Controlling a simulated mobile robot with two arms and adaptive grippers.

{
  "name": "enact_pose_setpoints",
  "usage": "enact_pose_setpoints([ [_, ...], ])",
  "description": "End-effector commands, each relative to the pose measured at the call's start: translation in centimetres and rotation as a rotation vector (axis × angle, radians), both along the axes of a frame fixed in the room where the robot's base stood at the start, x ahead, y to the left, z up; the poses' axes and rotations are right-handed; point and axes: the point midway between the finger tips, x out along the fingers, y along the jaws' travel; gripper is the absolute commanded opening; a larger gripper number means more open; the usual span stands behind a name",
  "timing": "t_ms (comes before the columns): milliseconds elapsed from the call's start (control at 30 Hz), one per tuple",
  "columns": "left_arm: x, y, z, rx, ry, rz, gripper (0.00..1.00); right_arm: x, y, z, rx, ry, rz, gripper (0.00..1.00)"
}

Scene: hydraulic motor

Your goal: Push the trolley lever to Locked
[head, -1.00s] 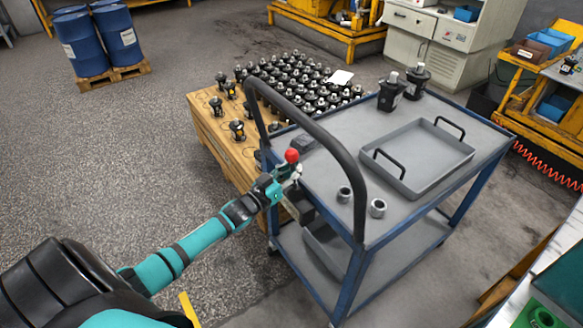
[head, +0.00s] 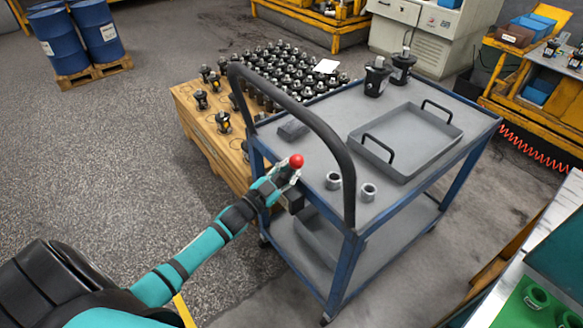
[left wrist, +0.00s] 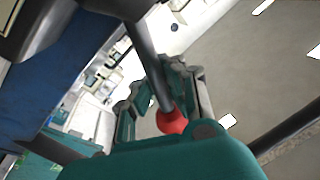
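The blue-framed trolley (head: 300,120) with a grey top stands at centre right in the head view. Its lever ends in a red ball knob (head: 296,160), beside the near end of the trolley top under the black push handle (head: 335,140). My left gripper (head: 286,174) is at the knob. In the left wrist view, the red knob (left wrist: 171,121) on its dark rod lies between the two spread fingers of my left gripper (left wrist: 160,85). I cannot tell whether a finger touches it. No lock marking is readable. My right gripper is not in view.
On the trolley are a grey tray (head: 447,141), two metal rings (head: 368,192) and two dark motors (head: 377,78). A wooden pallet (head: 204,128) with many motors stands close behind. Blue drums (head: 100,38) are farther back. The floor at left is clear.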

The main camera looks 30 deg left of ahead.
Motion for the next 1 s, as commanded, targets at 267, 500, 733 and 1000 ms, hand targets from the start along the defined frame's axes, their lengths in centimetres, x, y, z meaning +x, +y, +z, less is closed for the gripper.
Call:
enact_pose_setpoints([
  [267,-0.20,-0.25,-0.45,0.017,0.002,-0.003,0.00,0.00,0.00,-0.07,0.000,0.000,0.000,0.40],
  [500,-0.25,-0.32,-0.56,0.016,0.004,-0.004,0.09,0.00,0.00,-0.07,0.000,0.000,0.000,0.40],
  [733,-0.17,-0.26,-0.37,0.014,0.001,-0.003,0.37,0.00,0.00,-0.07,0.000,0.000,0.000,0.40],
  [1000,-0.22,-0.16,-0.25,0.012,-0.001,-0.003,0.37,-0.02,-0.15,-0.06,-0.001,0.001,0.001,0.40],
])
